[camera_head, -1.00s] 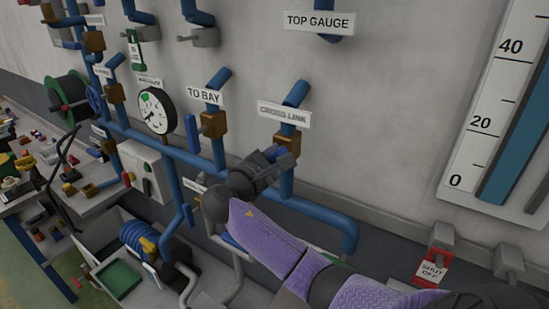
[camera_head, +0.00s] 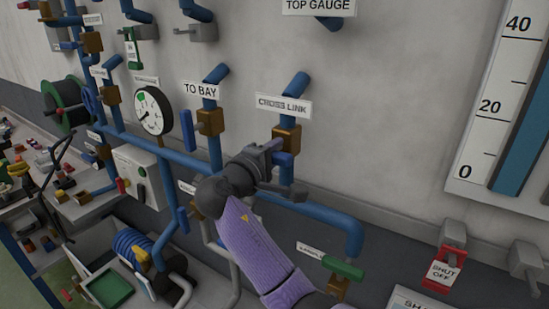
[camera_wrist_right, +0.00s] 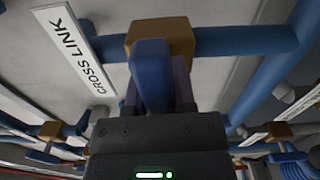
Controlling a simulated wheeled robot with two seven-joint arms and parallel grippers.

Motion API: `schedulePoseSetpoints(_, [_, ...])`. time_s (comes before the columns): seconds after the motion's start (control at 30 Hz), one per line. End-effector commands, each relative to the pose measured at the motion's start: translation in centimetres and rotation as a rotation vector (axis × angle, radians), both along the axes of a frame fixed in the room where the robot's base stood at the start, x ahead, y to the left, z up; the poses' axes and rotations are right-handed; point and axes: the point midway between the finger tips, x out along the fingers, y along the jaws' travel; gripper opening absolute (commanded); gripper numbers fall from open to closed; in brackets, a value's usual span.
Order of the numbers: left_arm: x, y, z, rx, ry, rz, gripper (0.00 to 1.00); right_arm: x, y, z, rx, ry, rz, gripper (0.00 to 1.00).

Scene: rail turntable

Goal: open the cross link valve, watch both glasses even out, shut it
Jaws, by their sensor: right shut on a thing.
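The cross link valve has a brass body (camera_head: 287,139) on a vertical blue pipe, under a white CROSS LINK label (camera_head: 284,105). Its blue lever (camera_head: 284,159) shows just below the body. In the right wrist view the lever (camera_wrist_right: 152,75) sits between my fingers, crosswise to the pipe, with the brass body (camera_wrist_right: 160,33) beyond it. My right gripper (camera_head: 277,160) is shut on this lever. A white scale board (camera_head: 480,150) at the right edge carries marks 0, 20 and 40 beside a blue column (camera_head: 522,150); the column's top is out of view. My left gripper is not in view.
The TO BAY valve (camera_head: 210,122) with its blue lever stands close on the left. A round gauge (camera_head: 153,111) is further left. A green-handled valve (camera_head: 343,267) and a red SHUT OFF tag (camera_head: 442,272) are lower right. A cluttered bench is far left.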

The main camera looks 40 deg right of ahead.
Motion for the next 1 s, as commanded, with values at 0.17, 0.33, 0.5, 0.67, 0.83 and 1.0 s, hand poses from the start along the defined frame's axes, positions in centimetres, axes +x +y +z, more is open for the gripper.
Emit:
schedulePoseSetpoints(0.17, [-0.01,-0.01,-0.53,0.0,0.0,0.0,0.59,0.01,0.02,-0.3,0.016,-0.039,0.0,0.0])
schedulePoseSetpoints(0.33, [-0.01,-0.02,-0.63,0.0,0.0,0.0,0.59,0.0,0.02,-0.25,0.021,-0.055,0.0,0.0])
schedulePoseSetpoints(0.5, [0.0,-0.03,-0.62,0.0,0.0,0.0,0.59,0.0,0.02,-0.24,0.023,-0.057,-0.001,0.0])
schedulePoseSetpoints(0.67, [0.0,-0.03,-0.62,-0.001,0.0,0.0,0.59,0.0,0.02,-0.26,0.022,-0.056,-0.001,0.0])
schedulePoseSetpoints(0.83, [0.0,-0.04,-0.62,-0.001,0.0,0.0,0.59,0.0,0.02,-0.22,0.021,-0.056,0.0,0.62])
schedulePoseSetpoints(1.0, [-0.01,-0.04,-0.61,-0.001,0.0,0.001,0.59,0.0,0.01,-0.15,0.02,-0.057,0.0,0.68])
